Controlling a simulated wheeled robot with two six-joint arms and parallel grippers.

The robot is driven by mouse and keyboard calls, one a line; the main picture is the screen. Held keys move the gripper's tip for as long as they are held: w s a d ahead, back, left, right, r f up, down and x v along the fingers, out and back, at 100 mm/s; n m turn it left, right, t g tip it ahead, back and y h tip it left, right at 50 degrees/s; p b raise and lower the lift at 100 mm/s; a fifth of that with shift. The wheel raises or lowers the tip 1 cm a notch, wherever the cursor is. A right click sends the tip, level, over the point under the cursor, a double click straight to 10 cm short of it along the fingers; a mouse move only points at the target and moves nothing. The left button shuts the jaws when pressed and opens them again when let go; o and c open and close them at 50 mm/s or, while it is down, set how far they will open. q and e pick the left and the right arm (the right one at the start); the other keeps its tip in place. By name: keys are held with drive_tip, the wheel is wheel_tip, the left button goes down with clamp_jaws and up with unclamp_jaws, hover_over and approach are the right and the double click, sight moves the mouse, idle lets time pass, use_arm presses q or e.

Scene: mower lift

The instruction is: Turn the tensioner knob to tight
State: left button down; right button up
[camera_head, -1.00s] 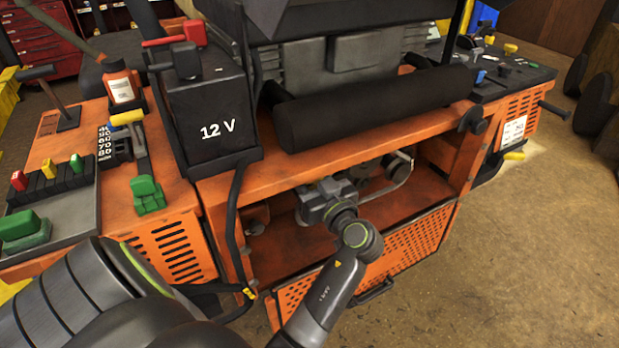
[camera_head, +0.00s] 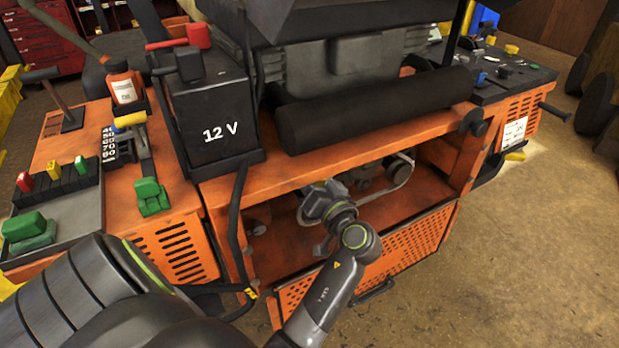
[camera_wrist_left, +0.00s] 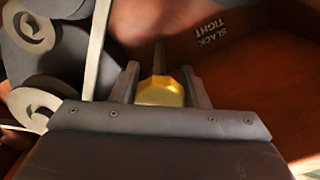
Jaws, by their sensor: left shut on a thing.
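The tensioner knob (camera_wrist_left: 160,92) is yellow and sits between the two fingers of my left gripper (camera_wrist_left: 160,76) in the left wrist view. The gripper is shut on it. A thin dark stem runs up from the knob. The words SLACK and TIGHT (camera_wrist_left: 210,32) are printed on the orange panel at the upper right. In the head view my left gripper's body (camera_head: 322,203) is inside the open front bay of the orange mower deck (camera_head: 385,215). Its fingers and the knob are hidden there. My right gripper is not in view.
Grey pulleys (camera_wrist_left: 60,65) with a light belt (camera_wrist_left: 97,45) lie close left of the gripper. The 12 V battery box (camera_head: 215,120) and a black roller (camera_head: 375,108) stand above the bay. A perforated orange door (camera_head: 405,245) hangs below its front edge.

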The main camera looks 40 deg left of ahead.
use_arm(q)
drive_tip(key=shift+r, duration=0.1)
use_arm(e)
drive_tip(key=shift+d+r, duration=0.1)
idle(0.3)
use_arm(q)
drive_tip(key=c, duration=0.8)
unclamp_jaws()
drive_tip(key=shift+c, duration=0.2)
drive_tip(key=shift+f, duration=0.2)
